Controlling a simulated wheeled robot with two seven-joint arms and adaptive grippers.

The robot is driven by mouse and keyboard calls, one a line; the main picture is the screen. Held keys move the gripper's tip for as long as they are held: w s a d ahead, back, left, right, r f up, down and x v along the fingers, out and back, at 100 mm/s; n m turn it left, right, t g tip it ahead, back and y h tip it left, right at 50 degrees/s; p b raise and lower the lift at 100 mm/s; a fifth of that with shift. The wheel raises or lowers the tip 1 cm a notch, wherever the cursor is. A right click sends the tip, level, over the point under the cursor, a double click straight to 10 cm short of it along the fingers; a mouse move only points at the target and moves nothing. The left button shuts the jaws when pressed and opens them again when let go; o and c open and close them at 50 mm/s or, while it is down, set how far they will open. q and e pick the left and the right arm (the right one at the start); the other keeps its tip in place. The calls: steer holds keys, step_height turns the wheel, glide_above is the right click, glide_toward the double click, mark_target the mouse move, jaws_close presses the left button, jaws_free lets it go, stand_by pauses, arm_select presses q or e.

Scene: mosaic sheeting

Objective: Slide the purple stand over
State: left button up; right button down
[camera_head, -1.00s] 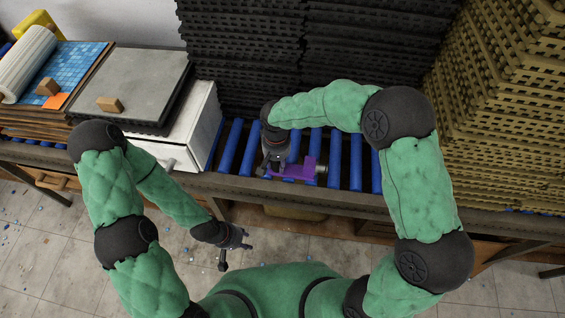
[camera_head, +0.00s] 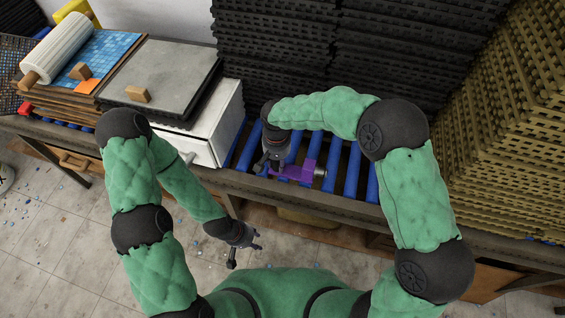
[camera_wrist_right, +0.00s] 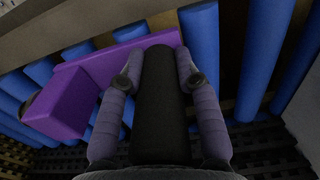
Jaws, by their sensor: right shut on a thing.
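The purple stand (camera_head: 299,172) lies on the blue rollers, near their front rail and to the right of the white cabinet. It has a flat bar and a raised block, with a dark round part at its right end. My right gripper (camera_head: 266,164) is shut on the bar's left end. In the right wrist view the purple stand (camera_wrist_right: 68,104) runs left from between the fingers of my right gripper (camera_wrist_right: 157,62). A black bar between the fingers hides part of the grip. My left gripper (camera_head: 246,249) hangs open and empty over the floor, in front of the bench.
The white cabinet (camera_head: 220,125), bearing a grey slab (camera_head: 165,72), stands left of the stand. Blue rollers (camera_head: 352,168) are free to its right. Black mats (camera_head: 400,60) stack behind; tan mats (camera_head: 510,130) stack at the right. The front rail (camera_head: 330,203) edges the bench.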

steer(key=shift+w+a, duration=0.45)
steer(key=shift+a, duration=1.2)
steer(key=shift+w+a, duration=0.45)
steer(key=shift+a, duration=1.2)
steer(key=shift+w+a, duration=0.45)
steer(key=shift+a, duration=1.2)
steer(key=c, duration=0.8)
jaws_free()
step_height(320, 180, up, 12)
